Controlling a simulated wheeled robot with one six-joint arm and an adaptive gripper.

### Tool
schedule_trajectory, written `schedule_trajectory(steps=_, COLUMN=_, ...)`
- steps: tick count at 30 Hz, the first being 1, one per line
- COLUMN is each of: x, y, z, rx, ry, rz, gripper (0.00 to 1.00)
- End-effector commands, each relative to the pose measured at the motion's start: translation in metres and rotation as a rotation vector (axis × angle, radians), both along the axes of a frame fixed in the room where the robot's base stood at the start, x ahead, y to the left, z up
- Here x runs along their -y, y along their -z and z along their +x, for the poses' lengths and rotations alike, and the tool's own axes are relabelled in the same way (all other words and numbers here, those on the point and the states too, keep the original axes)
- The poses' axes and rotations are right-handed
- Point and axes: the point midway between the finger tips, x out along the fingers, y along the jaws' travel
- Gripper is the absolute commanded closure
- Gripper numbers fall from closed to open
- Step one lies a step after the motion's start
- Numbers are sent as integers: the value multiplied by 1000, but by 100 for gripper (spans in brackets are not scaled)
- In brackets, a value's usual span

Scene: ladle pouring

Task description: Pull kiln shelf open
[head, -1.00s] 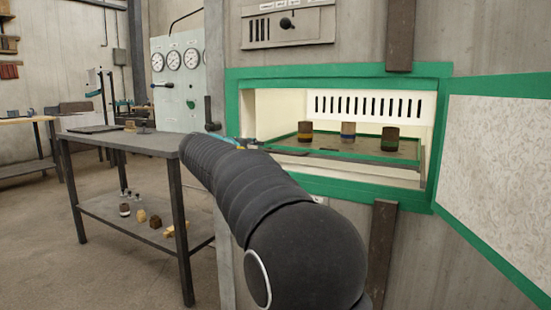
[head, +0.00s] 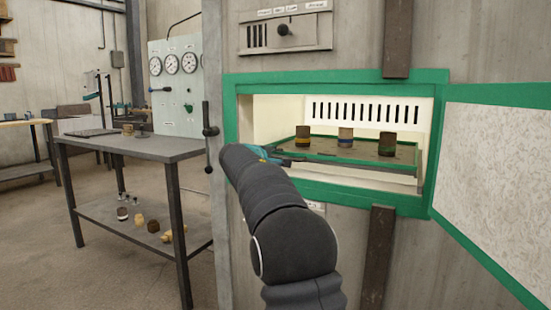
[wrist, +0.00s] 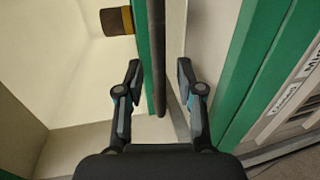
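The kiln shelf (head: 405,160) is a flat tray with a green rim inside the open kiln. Three brown cups stand on it, with a yellow-banded one (head: 304,134), a blue-banded one (head: 345,136) and a green-banded one (head: 388,142). My gripper (head: 287,158) is at the left front of the shelf, partly hidden by my arm. In the wrist view my gripper (wrist: 157,75) is open. A dark bar (wrist: 158,50) beside the shelf's green edge (wrist: 143,50) runs between its fingers, with gaps showing on both sides.
The kiln opening has a green frame (head: 340,82), and its door (head: 500,160) stands open at the right. A metal table (head: 130,147) stands at the left with small items on its lower shelf. A gauge panel (head: 175,95) is behind it.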

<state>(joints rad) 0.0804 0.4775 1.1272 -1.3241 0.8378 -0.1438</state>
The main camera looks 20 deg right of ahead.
Motion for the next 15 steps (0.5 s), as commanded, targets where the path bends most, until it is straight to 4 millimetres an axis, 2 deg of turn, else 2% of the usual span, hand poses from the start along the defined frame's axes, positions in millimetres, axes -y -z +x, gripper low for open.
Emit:
schedule_trajectory(steps=8, x=1, y=0, z=1, rx=0, ry=0, rz=0, gripper=63)
schedule_trajectory(steps=12, x=1, y=0, z=1, rx=0, ry=0, rz=0, gripper=95)
schedule_trajectory(steps=13, x=1, y=0, z=1, rx=0, ry=0, rz=0, gripper=100)
schedule_trajectory(steps=15, x=1, y=0, z=1, rx=0, ry=0, rz=0, gripper=100)
